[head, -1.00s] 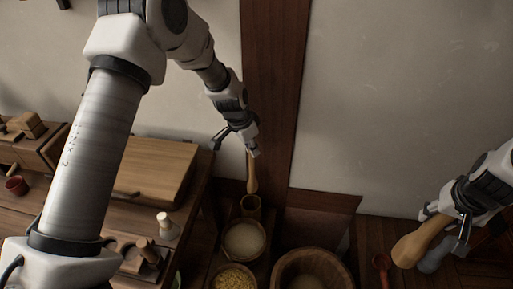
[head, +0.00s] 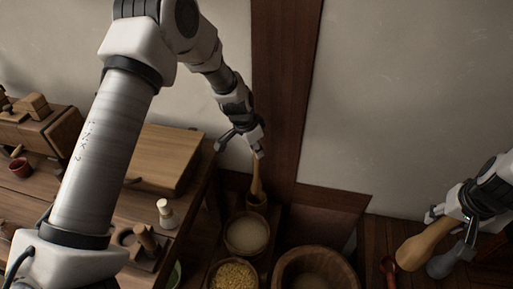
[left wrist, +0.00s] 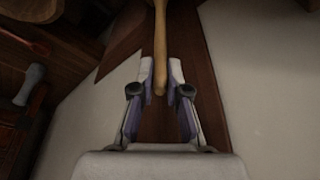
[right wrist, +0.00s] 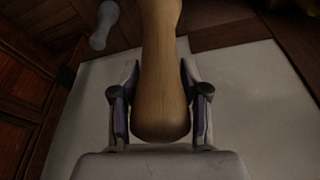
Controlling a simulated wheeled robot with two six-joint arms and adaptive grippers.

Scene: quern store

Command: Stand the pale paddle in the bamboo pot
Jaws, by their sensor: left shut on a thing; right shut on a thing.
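The pale paddle (head: 256,178) hangs nearly upright from my left gripper (head: 257,153), which is shut on its upper end. In the left wrist view the paddle's shaft (left wrist: 160,50) runs between the two fingers. The paddle's lower end meets the mouth of the bamboo pot (head: 256,208); its tip is not clear to see, so I cannot tell how deep it reaches. My right gripper (head: 455,224) is shut on a tan, club-shaped wooden thing (head: 424,245), off to the right. That thing also fills the middle of the right wrist view (right wrist: 160,90).
A bowl of pale grain (head: 246,234), a bowl of yellow grain (head: 234,277) and a wide wooden tub (head: 318,262) stand in front of the pot. A wooden post (head: 283,90) rises behind it. A grey club-shaped thing (head: 443,265) and red spoon (head: 388,268) are at right.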

